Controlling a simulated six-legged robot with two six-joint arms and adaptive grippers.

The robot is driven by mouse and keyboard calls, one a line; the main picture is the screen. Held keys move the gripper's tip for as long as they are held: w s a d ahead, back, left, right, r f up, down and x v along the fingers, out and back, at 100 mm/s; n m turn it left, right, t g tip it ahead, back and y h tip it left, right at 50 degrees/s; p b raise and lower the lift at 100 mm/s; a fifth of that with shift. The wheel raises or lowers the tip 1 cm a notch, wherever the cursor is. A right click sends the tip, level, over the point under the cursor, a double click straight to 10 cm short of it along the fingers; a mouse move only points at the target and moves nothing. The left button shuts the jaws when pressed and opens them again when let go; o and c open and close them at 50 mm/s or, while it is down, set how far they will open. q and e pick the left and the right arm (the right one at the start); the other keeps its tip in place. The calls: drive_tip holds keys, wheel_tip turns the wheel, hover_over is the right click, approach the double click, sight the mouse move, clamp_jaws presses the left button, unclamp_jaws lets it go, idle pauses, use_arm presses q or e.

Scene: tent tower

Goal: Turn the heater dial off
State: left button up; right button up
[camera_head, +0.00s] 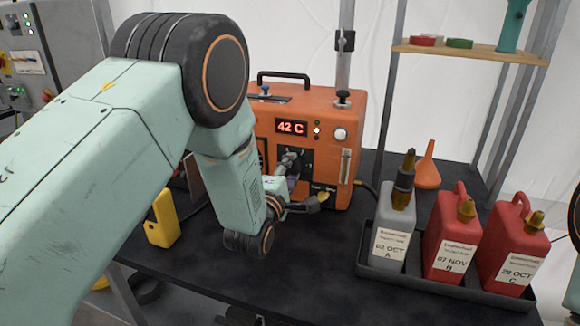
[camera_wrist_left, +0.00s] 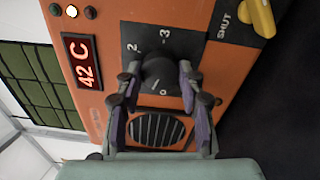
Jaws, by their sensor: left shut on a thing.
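The orange heater (camera_head: 338,110) stands on the dark table, its red display reading 42 C. Its black dial (camera_wrist_left: 160,75) shows in the left wrist view, on a dark plate with the marks 0, 2 and 3 visible. My left gripper (camera_head: 290,165) is at the heater's front and is shut on the dial, a finger on either side of it in the left wrist view (camera_wrist_left: 155,88). In the head view my arm and gripper hide most of the dial. My right gripper is not in view.
A yellow valve handle (camera_wrist_left: 262,17) by the word SHUT is beside the dial plate. A tray (camera_head: 440,286) holds a grey can (camera_head: 392,225) and two red cans (camera_head: 450,240). An orange funnel (camera_head: 427,170) stands behind them. A yellow object (camera_head: 163,220) is at left.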

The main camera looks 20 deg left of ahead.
use_arm(q)
drive_tip(key=shift+w+r+n+p, duration=0.15)
drive_tip(key=shift+n+p, duration=0.35)
drive_tip(key=shift+n, duration=1.5)
drive_tip(key=o, duration=1.2)
drive_tip(key=shift+s, duration=0.2)
drive_tip(key=s, duration=1.2)
drive_tip(key=shift+a+f, duration=0.1)
drive_tip(key=shift+f, duration=0.15)
